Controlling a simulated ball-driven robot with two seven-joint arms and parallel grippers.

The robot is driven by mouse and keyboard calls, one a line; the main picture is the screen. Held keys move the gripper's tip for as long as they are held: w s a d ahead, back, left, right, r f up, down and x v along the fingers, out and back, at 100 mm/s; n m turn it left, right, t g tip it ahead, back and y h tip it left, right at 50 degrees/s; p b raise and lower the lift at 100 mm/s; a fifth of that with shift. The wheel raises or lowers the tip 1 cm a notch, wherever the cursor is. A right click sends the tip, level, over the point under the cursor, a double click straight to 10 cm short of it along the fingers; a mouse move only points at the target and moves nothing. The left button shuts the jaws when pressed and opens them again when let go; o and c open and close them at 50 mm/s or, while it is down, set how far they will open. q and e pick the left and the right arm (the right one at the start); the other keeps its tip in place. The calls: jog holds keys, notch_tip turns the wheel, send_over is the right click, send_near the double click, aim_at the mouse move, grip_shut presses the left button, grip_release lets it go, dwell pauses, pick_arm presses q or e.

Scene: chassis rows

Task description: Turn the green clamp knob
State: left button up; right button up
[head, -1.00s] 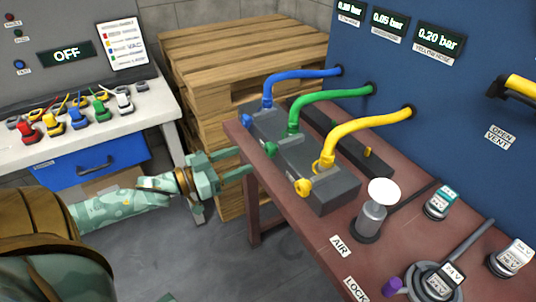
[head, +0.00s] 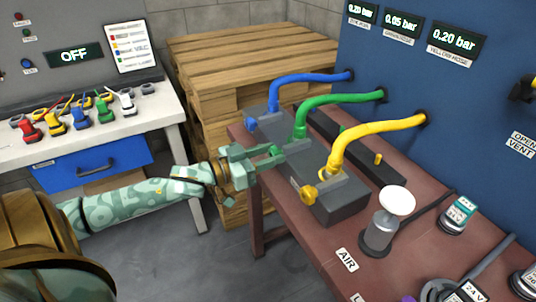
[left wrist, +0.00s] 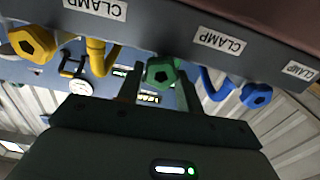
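The green clamp knob (head: 276,150) is on the front of the dark clamp block (head: 341,207), below the green hose (head: 335,101). My left gripper (head: 274,154) is at this knob, one finger on either side of it. In the left wrist view, the green knob (left wrist: 161,72) lies between the two upright fingers (left wrist: 158,82). The fingers are apart, with a small gap seen beside the knob; contact cannot be told for certain. The yellow knob (left wrist: 32,45) and blue knob (left wrist: 256,95) flank it. My right gripper is not in view.
The block stands on a reddish-brown bench (head: 322,248). Yellow (head: 378,130) and blue (head: 305,77) hoses run from it to the blue panel (head: 445,90). A white-topped plunger (head: 396,201) stands nearer. Pallets (head: 236,50) stand behind.

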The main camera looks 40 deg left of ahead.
pick_arm(q)
jog(key=shift+r+m+p, duration=0.25)
jog(key=shift+m+p, duration=1.25)
jog(key=shift+p, duration=0.3)
jog(key=m+p, duration=0.2)
jog(key=shift+d+m, duration=0.1)
jog(key=shift+m, duration=0.3)
jog(key=m+p, duration=0.1)
jog(key=m, duration=0.1)
jog(key=shift+f+m, duration=0.2)
jog(key=shift+m, duration=0.2)
jog(key=shift+d+f+m+p, duration=0.1)
jog(key=shift+m+p, duration=0.6)
jog(key=shift+m, duration=0.5)
jog(key=shift+s+f+m, duration=0.1)
jog(key=shift+f+m, duration=0.05)
jog(key=shift+m, duration=1.45)
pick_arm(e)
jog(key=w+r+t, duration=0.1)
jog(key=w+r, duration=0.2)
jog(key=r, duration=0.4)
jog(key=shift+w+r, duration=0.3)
pick_arm(q)
jog(key=shift+p, duration=0.3)
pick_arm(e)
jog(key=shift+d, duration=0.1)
pick_arm(q)
jog(key=o, duration=1)
